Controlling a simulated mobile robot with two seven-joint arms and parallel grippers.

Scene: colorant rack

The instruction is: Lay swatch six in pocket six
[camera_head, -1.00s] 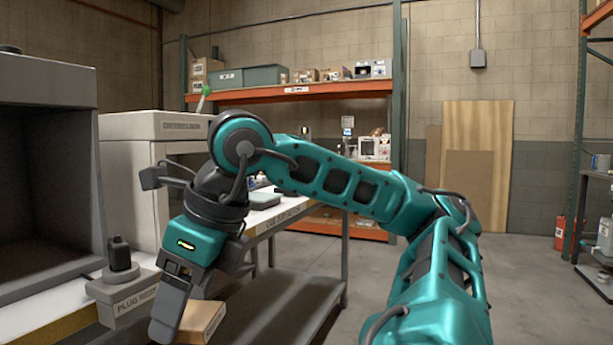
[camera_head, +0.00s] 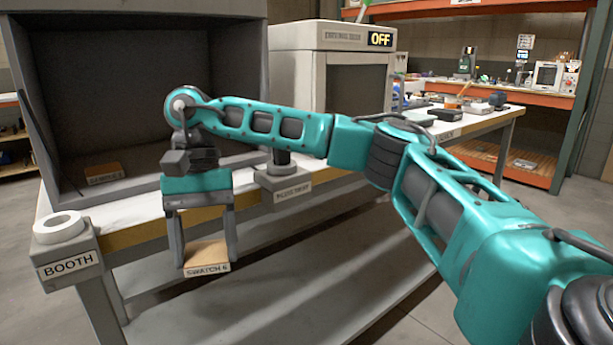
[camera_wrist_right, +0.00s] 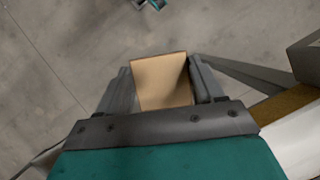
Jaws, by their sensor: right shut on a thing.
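My right gripper (camera_head: 206,262) is shut on swatch six, a tan block (camera_head: 205,252) with a front label that reads SWATCH 6. It holds the swatch by its two sides in front of the workbench edge, over the lower shelf in the head view. In the right wrist view the tan face of swatch six (camera_wrist_right: 162,82) shows between the two fingers (camera_wrist_right: 160,90). I cannot make out pocket six in either view. My left gripper does not show.
A dark open booth (camera_head: 150,100) stands on the bench, with another tan labelled block (camera_head: 103,173) inside. A post marked BOOTH (camera_head: 68,262) is at the left bench corner. A grey plug holder (camera_head: 283,185) juts from the bench front. A cabinet (camera_head: 340,70) shows OFF.

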